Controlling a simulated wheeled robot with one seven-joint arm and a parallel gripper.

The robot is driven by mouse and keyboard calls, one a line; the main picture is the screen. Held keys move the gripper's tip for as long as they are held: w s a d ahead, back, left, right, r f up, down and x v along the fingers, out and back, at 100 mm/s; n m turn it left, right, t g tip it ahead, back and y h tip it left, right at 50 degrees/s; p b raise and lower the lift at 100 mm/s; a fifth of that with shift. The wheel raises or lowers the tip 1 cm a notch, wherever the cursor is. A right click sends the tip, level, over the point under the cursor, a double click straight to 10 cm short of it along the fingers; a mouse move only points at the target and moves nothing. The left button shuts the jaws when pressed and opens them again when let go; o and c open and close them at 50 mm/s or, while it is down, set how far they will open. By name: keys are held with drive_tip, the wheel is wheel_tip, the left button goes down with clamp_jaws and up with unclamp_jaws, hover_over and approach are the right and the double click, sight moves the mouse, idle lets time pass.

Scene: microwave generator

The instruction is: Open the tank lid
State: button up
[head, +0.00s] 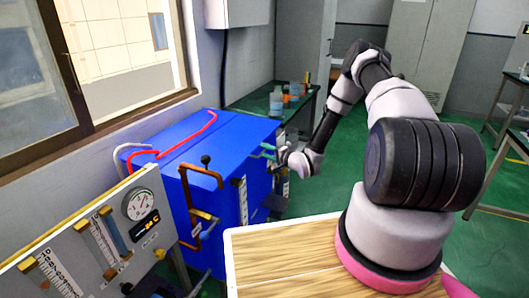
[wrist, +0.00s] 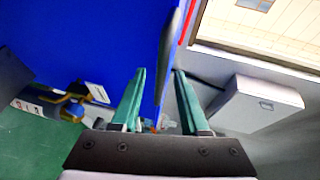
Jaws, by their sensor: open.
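The blue tank (head: 225,170) stands left of centre in the head view, with its flat lid (head: 190,135) down on top. My gripper (head: 265,150) is at the tank's right end, near the top edge. In the wrist view the two green fingers of my gripper (wrist: 160,72) are spread apart. A blue tank surface (wrist: 80,35) fills the upper left there, and a dark-rimmed edge (wrist: 170,55) runs between the fingertips. I cannot tell whether either finger touches it.
A red bent pipe (head: 190,135) lies across the tank top, and a brown pipe (head: 200,190) is on its front. A gauge panel (head: 110,235) stands front left. A wooden-topped table (head: 290,260) is in front. A window (head: 110,50) is behind the tank on the left.

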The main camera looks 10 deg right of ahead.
drive_tip(key=shift+w+a, duration=0.25)
drive_tip(key=shift+w, duration=0.15)
drive_tip(key=shift+c, duration=0.3)
clamp_jaws()
idle(1.0)
